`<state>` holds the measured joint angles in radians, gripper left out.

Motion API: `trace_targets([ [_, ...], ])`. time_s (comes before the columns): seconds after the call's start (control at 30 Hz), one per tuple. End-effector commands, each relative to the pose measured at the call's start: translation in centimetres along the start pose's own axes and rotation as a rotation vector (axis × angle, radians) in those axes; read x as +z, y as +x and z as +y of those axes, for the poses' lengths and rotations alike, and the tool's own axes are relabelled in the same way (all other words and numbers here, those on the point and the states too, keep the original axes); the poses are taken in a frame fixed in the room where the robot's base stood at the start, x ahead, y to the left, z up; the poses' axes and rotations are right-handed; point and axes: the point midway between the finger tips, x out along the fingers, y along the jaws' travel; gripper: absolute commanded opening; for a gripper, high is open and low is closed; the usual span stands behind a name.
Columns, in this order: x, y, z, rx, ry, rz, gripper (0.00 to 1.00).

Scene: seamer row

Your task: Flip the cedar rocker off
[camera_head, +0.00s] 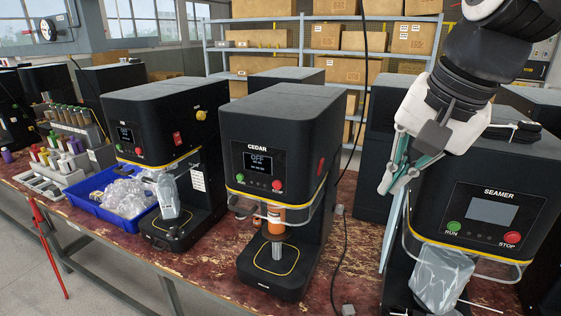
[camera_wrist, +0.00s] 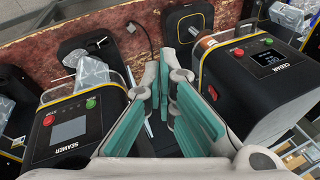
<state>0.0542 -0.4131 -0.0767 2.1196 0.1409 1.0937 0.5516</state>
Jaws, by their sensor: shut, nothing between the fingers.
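The CEDAR machine (camera_head: 275,150) is a black seamer in the middle of the head view, with a yellow stripe. Its small screen (camera_head: 258,162) reads OFF. A red rocker (camera_head: 321,167) sits on its right side wall; its tilt is too small to tell. In the wrist view the CEDAR machine (camera_wrist: 255,80) is at the right, and the red rocker (camera_wrist: 213,93) shows beside my fingers. My gripper (camera_head: 387,186) is shut and empty, in the gap between CEDAR and the SEAMER machine. Its teal fingers (camera_wrist: 165,88) are also in the wrist view.
The SEAMER machine (camera_head: 487,200) stands close at the right, with green and red buttons. A canister with an orange band (camera_head: 276,218) stands in CEDAR's bay. Another black machine (camera_head: 150,120) and a blue tray (camera_head: 88,206) are at the left. A dark cable lies beside CEDAR.

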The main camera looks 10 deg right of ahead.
Motion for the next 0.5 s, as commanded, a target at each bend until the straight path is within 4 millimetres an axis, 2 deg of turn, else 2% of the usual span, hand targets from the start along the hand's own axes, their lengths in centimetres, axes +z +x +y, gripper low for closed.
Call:
trace_targets([
  [0.03,-1.9,0.9,-0.9,0.002,0.091,-0.02,0.0],
  [0.27,-8.8,3.3,-4.3,0.018,0.527,-0.107,0.0],
  [0.5,-15.9,7.0,-6.9,0.066,0.96,-0.183,0.0],
])
